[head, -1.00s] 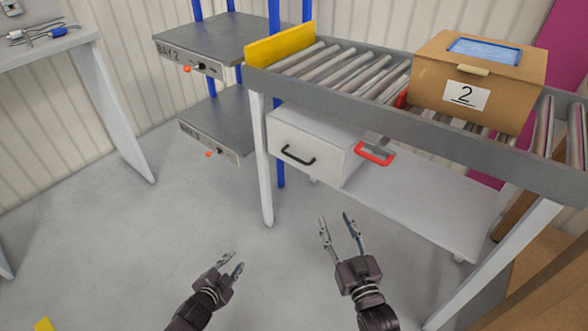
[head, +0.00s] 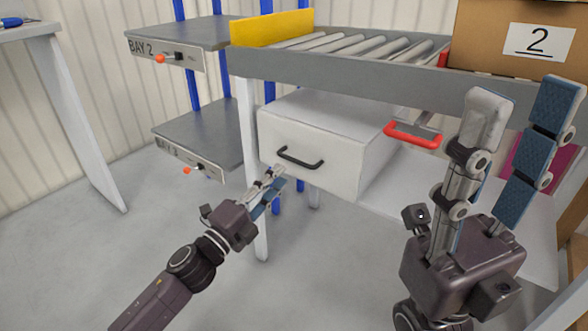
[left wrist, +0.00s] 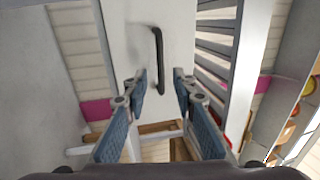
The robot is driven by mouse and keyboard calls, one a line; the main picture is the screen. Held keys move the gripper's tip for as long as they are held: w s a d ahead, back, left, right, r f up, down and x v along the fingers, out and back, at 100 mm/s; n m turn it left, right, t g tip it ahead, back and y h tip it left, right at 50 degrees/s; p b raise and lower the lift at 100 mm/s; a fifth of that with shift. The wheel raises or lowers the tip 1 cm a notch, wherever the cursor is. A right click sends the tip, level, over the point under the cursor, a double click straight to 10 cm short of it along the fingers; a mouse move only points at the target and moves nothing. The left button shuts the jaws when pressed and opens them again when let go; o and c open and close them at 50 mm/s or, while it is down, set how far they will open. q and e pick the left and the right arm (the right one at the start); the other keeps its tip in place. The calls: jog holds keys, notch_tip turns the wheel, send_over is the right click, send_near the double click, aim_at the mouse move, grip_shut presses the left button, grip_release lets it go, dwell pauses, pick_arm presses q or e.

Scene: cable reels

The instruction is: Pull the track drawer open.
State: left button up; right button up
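The track drawer (head: 335,165) is a white box front under the roller track, and no gap shows around it. Its black bar handle (head: 300,158) is on the front face. My left gripper (head: 272,180) is just below and left of the handle in the head view. In the left wrist view, the handle (left wrist: 158,60) lies ahead, its near end between the open fingertips (left wrist: 160,84); I see no grip on it. My right gripper (head: 525,100) is open and empty, raised close to the head camera at the right.
The roller track (head: 345,68) with a yellow end plate (head: 270,28) runs above the drawer. A cardboard box (head: 480,35) labelled 2 stands on it. A red handle (head: 412,136) is right of the drawer. A track leg (head: 250,150) and grey bay shelves (head: 205,135) stand left.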

aim_at(294, 161)
pick_arm(q)
jog(key=shift+b+x, duration=1.15)
jog(key=shift+x, duration=2.65)
grip_shut()
